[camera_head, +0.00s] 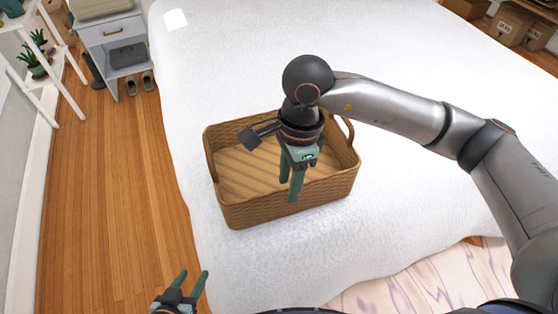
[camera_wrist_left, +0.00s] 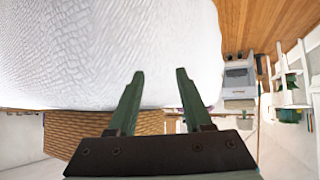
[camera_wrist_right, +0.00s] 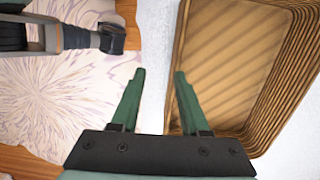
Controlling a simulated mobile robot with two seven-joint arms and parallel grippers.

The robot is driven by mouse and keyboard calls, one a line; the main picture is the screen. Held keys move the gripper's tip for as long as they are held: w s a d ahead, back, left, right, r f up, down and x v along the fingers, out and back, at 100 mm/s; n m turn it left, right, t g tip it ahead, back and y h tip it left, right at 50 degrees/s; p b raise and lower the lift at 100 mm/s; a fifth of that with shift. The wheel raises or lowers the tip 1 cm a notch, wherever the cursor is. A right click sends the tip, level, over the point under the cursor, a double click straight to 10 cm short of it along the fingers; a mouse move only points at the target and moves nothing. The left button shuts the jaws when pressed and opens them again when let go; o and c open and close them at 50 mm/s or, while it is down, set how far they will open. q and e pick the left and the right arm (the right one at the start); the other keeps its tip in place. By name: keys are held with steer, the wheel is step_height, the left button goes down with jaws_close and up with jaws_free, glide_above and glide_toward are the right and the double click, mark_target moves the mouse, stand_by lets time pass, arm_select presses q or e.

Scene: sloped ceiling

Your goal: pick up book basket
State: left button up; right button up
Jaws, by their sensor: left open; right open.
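A brown woven basket (camera_head: 240,206) stands upright on the white bed, with raised handles at its left and right ends. Its visible inside looks empty, with striped light across it; my right arm hides part of it. My right gripper (camera_head: 293,188) is open, fingers pointing down, in front of the basket's middle in the head view. In the right wrist view the open fingers (camera_wrist_right: 160,75) hold nothing; the basket (camera_wrist_right: 225,60) lies to the upper right, its edge close to the right finger. My left gripper (camera_head: 188,285) is open and empty, low beside the bed, away from the basket.
The white bed (camera_head: 235,60) is clear around the basket. Wooden floor (camera_head: 110,200) runs along its left side, with a grey nightstand (camera_head: 110,35) and a white plant shelf (camera_head: 50,85) at the upper left. Cardboard boxes (camera_head: 512,25) stand at the upper right.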

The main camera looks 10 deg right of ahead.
steer(key=w+d+t+h, duration=0.1)
steer(key=w+d, duration=0.1)
glide_above(294, 206)
steer(key=f, duration=0.4)
steer(key=shift+d+f, duration=0.2)
steer(key=shift+f, duration=0.2)
steer(key=f, duration=0.6)
steer(key=shift+w+f, duration=0.2)
steer(key=shift+w, duration=0.05)
jaws_close()
steer(key=shift+r, duration=0.1)
stand_by(0.6)
